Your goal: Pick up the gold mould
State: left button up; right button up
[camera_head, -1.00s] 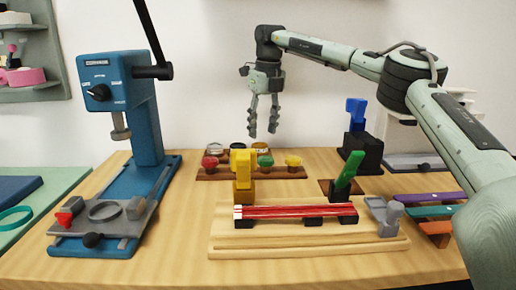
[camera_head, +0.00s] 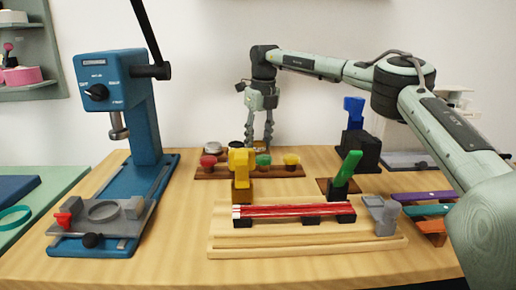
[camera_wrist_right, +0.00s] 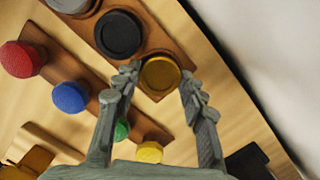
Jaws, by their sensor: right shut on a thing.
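The gold mould (camera_wrist_right: 160,75) is a round, shallow, gold-coloured disc at the end of a brown wooden rack (camera_wrist_right: 150,30) in the right wrist view. My right gripper (camera_wrist_right: 158,88) has its two grey fingers on either side of the gold mould and is shut on it. In the head view the right gripper (camera_head: 259,140) points down at the back of the table, behind the row of coloured knobs. The gold mould is not clearly seen there. My left gripper is not in view.
A black mould (camera_wrist_right: 118,35) sits beside the gold one. Red (camera_wrist_right: 22,60), blue (camera_wrist_right: 70,97) and yellow (camera_wrist_right: 149,152) knobs stand on a nearby rack. A blue press (camera_head: 120,150) stands left, a wooden jig (camera_head: 300,240) in front, a black block with blue handle (camera_head: 358,145) right.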

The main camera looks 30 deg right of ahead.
aim_at(257, 145)
jog(key=shift+r, duration=0.2)
jog(key=shift+r, duration=0.65)
notch_tip(257, 145, up, 3)
jog(key=shift+w+a+f, duration=0.1)
jog(key=shift+a, duration=0.05)
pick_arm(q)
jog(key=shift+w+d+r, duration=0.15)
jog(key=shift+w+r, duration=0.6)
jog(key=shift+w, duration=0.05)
pick_arm(e)
jog(key=w+a+r, duration=0.3)
jog(key=a+r, duration=0.3)
jog(key=a, duration=0.5)
jog(key=shift+r, duration=0.3)
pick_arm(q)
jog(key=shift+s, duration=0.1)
